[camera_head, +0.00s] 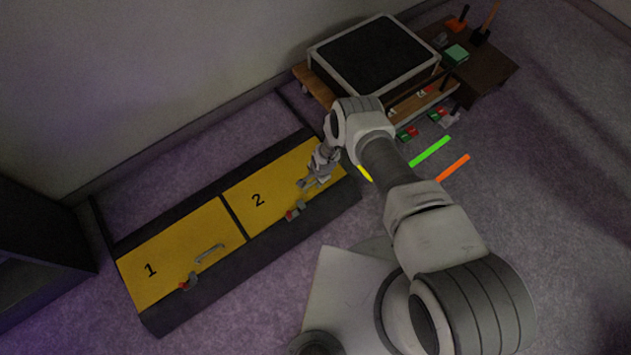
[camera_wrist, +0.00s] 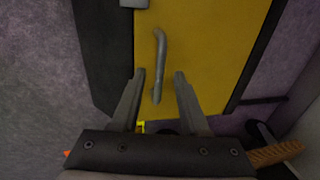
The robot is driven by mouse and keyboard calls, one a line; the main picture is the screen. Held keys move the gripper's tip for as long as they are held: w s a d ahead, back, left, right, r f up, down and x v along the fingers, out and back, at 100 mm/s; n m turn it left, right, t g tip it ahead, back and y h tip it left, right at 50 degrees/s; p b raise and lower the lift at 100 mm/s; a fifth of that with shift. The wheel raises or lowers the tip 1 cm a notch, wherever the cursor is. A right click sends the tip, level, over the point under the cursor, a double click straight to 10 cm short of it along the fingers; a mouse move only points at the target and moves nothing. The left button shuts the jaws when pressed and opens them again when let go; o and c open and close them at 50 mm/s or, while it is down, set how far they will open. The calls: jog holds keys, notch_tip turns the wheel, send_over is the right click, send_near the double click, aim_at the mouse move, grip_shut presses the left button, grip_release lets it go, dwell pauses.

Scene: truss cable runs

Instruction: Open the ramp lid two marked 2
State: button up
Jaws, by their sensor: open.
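The yellow ramp lid marked 2 (camera_head: 268,193) lies shut and flat in its dark frame, to the right of lid 1. In the wrist view the yellow lid (camera_wrist: 215,45) carries a grey bar handle (camera_wrist: 160,45). My open gripper (camera_wrist: 159,75) has one finger on each side of the handle's lower part. I cannot tell whether they touch it.
The yellow lid marked 1 (camera_head: 170,258) is shut, with its own handle (camera_head: 211,252) and red latch (camera_head: 187,283). A dark-topped case (camera_head: 372,55) on a wooden cart stands behind my arm. Green (camera_head: 431,151) and orange (camera_head: 454,167) strips lie on the carpet.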

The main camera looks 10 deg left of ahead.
jog(key=shift+f, duration=0.3)
grip_shut()
dwell(1.3)
